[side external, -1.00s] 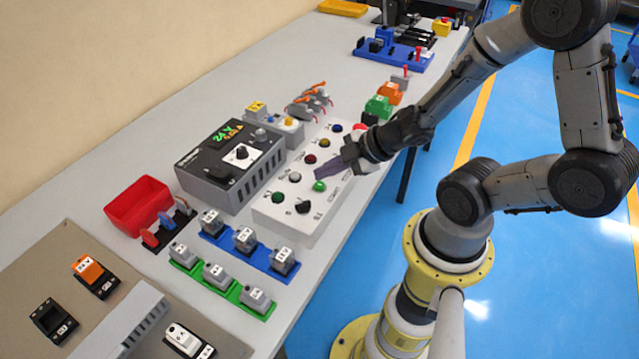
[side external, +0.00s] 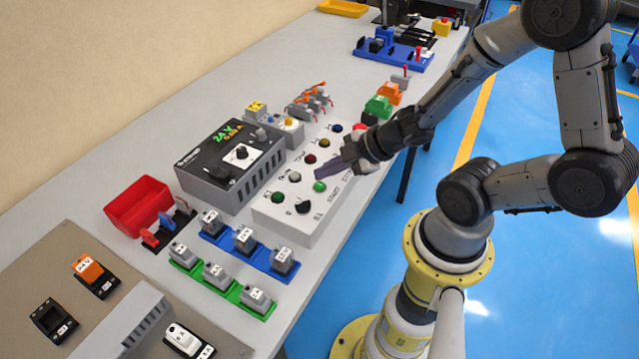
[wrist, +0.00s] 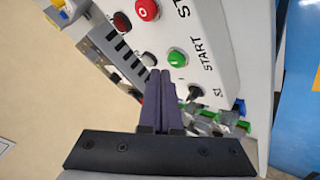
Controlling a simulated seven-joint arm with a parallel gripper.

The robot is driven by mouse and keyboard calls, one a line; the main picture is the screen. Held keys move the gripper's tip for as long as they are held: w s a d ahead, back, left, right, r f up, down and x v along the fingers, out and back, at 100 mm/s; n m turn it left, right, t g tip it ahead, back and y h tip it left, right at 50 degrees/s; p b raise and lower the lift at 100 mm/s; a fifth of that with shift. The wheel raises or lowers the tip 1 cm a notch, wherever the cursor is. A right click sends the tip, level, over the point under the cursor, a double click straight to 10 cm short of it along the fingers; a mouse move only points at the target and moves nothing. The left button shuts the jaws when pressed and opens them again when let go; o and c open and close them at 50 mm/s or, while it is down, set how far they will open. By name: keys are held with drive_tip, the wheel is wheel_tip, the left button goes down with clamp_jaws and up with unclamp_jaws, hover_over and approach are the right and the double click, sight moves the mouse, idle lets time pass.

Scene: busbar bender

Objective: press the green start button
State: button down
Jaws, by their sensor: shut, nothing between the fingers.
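The green start button (side external: 320,186) is on the sloping white control box (side external: 325,215). In the wrist view the button (wrist: 177,58) sits beside the printed word START. My gripper (side external: 318,173) is shut and empty. Its tips are close to the button, just above it in the side view. In the wrist view the closed fingers (wrist: 160,74) end a little below and to the left of the button, which shows uncovered. I cannot tell how high the tips are above the panel.
A black selector knob (side external: 302,206) and a dark green button (side external: 277,196) are near the start button. A red stop button (wrist: 147,9) is further along the panel. A grey power supply (side external: 231,165) stands behind the box.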

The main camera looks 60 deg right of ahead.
drive_tip(key=shift+f, duration=0.15)
idle(0.4)
drive_tip(key=shift+f, duration=0.3)
drive_tip(key=shift+f, duration=0.4)
idle(0.9)
drive_tip(key=shift+r, duration=0.8)
drive_tip(key=shift+r, duration=2.5)
